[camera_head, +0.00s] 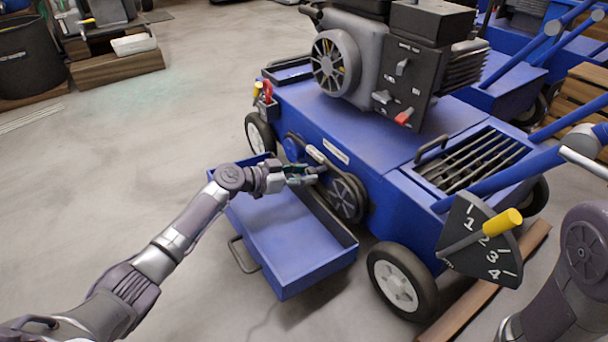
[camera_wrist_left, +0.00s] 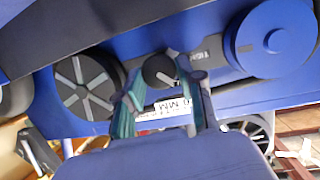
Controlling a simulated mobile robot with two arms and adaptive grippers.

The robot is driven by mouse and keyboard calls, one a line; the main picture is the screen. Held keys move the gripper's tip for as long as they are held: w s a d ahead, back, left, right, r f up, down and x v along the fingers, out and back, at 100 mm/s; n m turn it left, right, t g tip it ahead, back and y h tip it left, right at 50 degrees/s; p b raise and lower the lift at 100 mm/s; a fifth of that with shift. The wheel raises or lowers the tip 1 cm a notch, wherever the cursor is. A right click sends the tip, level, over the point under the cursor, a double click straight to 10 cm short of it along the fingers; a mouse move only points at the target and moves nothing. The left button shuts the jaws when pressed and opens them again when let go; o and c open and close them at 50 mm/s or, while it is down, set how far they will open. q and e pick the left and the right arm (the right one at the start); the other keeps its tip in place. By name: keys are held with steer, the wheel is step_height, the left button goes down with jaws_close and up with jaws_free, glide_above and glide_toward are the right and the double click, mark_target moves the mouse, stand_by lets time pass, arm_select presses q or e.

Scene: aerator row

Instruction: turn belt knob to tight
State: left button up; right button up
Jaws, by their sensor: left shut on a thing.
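The belt knob is a small dark round knob (camera_wrist_left: 160,72) in the left wrist view, on the side of the blue machine (camera_head: 370,140). My left gripper (camera_head: 302,175) reaches it from the left and is shut on it. In the left wrist view the two teal-padded fingers (camera_wrist_left: 160,88) lie on either side of the knob. A white label (camera_wrist_left: 172,107) with dark marks sits beside the knob, partly hidden by the fingers. In the head view my gripper hides most of the knob, and its pointing direction is unclear. My right gripper is out of view.
A spoked pulley (camera_head: 347,198) sits right of my left gripper. An open blue drawer (camera_head: 285,245) juts out beneath it. A yellow-handled lever (camera_head: 503,222) with a numbered plate stands at the right. The engine (camera_head: 400,60) sits on top. Floor at left is clear.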

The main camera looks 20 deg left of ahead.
arm_select(q)
steer(key=n, duration=0.1)
steer(key=n+h, duration=0.1)
steer(key=n, duration=0.1)
steer(key=shift+w+f+g+h, duration=0.1)
steer(key=shift+f+g+h, duration=0.05)
steer(key=shift+g+h, duration=0.2)
steer(key=shift+a+f+n+h, duration=0.15)
steer(key=shift+n+h, duration=0.5)
steer(key=shift+n, duration=1.35)
steer(key=o, duration=1.2)
steer(key=shift+c, duration=0.2)
step_height(320, 180, up, 10)
